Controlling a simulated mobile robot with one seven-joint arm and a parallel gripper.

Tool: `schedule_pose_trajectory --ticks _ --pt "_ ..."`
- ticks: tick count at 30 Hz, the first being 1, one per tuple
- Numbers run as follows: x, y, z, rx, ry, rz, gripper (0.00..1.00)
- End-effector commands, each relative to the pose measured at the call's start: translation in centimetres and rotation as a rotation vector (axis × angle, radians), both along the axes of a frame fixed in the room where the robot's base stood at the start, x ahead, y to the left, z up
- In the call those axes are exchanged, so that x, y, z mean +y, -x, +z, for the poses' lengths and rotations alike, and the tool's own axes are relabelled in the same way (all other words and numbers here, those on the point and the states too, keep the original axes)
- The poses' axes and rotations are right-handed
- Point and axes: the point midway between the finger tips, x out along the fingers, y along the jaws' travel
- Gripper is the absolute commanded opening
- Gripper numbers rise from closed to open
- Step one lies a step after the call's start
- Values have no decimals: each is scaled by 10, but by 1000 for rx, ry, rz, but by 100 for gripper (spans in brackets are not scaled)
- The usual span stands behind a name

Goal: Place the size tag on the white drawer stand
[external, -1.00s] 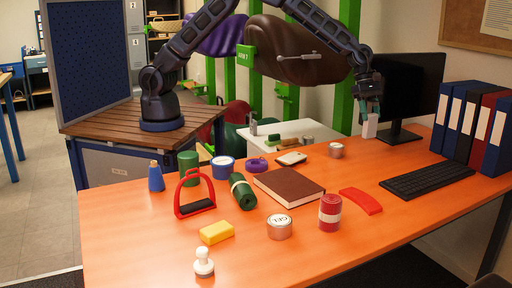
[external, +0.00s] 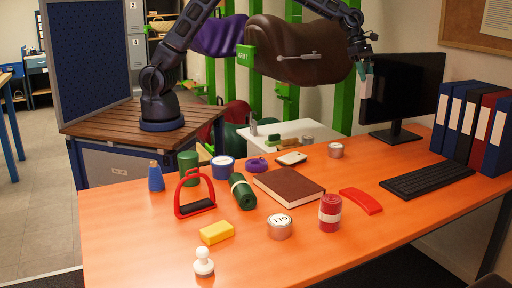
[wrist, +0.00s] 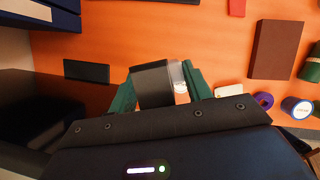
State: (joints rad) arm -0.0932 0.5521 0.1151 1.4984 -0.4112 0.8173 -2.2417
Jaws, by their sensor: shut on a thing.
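My gripper (external: 364,68) is raised above the far right part of the orange desk, in front of the black monitor. Its green fingers are shut on a small white block-like piece, which I take to be the size tag (external: 367,87); it hangs upright, clear of the desk. In the wrist view the gripper (wrist: 160,88) has the size tag (wrist: 153,86) between its fingers, its near face dark and one side pale. The white drawer stand (external: 265,129) is behind the desk, left of my gripper; its front is mostly hidden by the desk.
A green block, a brown piece and a small tin stand on the drawer stand. The brown saddle (external: 300,55) hangs above it on a green rack (external: 343,110). The monitor (external: 405,90) is close to my gripper.

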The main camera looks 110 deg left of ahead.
Motion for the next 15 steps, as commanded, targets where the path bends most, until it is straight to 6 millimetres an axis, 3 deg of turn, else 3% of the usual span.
schedule_pose_trajectory --ticks 3,9,15 --pt "41 21 32 -5 0 141 13" --pt "98 60 78 -4 0 372 13" --pt "131 89 106 -3 0 523 13"
